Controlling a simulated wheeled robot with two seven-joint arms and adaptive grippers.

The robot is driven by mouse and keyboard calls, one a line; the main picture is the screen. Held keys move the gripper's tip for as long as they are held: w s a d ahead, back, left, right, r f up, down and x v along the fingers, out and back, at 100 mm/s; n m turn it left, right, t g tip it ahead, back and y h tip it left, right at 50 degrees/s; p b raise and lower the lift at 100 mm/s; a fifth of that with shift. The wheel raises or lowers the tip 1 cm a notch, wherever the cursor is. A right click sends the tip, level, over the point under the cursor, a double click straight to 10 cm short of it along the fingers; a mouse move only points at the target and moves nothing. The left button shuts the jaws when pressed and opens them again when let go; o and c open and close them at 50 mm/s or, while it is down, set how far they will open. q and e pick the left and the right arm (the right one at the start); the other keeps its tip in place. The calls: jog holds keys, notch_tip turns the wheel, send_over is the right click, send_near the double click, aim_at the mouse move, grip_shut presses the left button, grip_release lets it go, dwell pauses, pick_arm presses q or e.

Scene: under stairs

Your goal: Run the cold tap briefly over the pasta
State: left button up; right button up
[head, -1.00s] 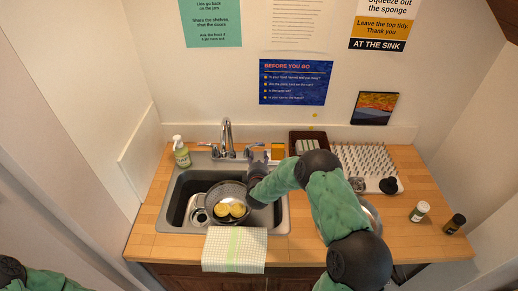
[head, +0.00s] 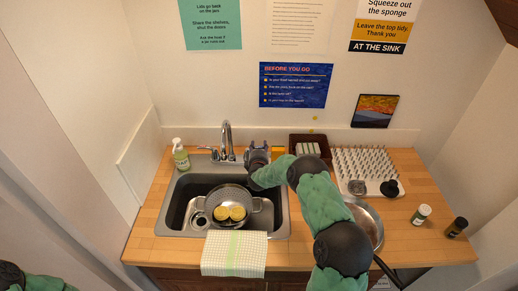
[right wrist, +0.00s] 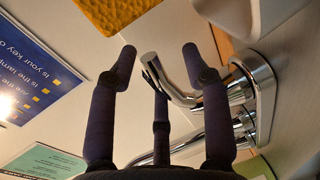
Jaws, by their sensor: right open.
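Yellow pasta nests (head: 230,212) lie in a grey metal colander (head: 222,192) in the sink (head: 185,200). The chrome tap (head: 226,135) stands behind the sink, its spout over the basin; I see no water stream. Its left lever (head: 206,148) is in the open; the right lever is largely hidden by my right gripper (head: 256,157). That gripper is open, right of the spout. In the right wrist view a chrome tap lever (right wrist: 168,82) reaches between the spread fingers (right wrist: 159,53); I cannot tell if they touch it. My left gripper is out of view.
A soap bottle (head: 181,157) stands left of the tap. A checked towel (head: 235,253) hangs over the sink's front edge. The wall is close behind.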

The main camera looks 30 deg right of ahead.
jog(key=shift+c, duration=0.3)
grip_shut()
jog(key=shift+s+a, duration=0.1)
jog(key=shift+a, duration=0.05)
jog(key=shift+s+a+m+g+h+p, duration=0.15)
jog(key=shift+m+g+h+p, duration=0.2)
jog(key=shift+m+h, duration=0.2)
jog(key=shift+s+a+m+g+h+p, duration=0.1)
jog(key=shift+m+g+h+p, duration=0.15)
jog(key=shift+m+g+h, duration=0.25)
jog(key=shift+s+a+m+g+h, duration=0.2)
jog(key=shift+m+g+h, duration=0.4)
jog(key=shift+g, duration=0.05)
jog(key=shift+s+a+m+g+h, duration=0.15)
jog(key=shift+a+m+g+h, duration=0.05)
jog(key=shift+m+g+h, duration=0.4)
jog(key=g, duration=0.1)
jog(key=m+h, duration=0.1)
jog(key=m+g, duration=0.1)
jog(key=shift+s+a+f+g+h, duration=0.1)
jog(key=shift+s+a+g+h, duration=0.2)
jog(key=shift+a, duration=0.1)
jog(key=shift+s+a+m+g+h+b, duration=0.1)
jog(key=shift+a+m+g+h+b, duration=0.1)
jog(key=shift+m+g, duration=0.45)
jog(key=shift+s+a+m+g+h+b, duration=0.1)
jog(key=shift+a+m+g+h+b, duration=0.1)
jog(key=shift+m+g, duration=0.4)
jog(key=shift+g, duration=0.25)
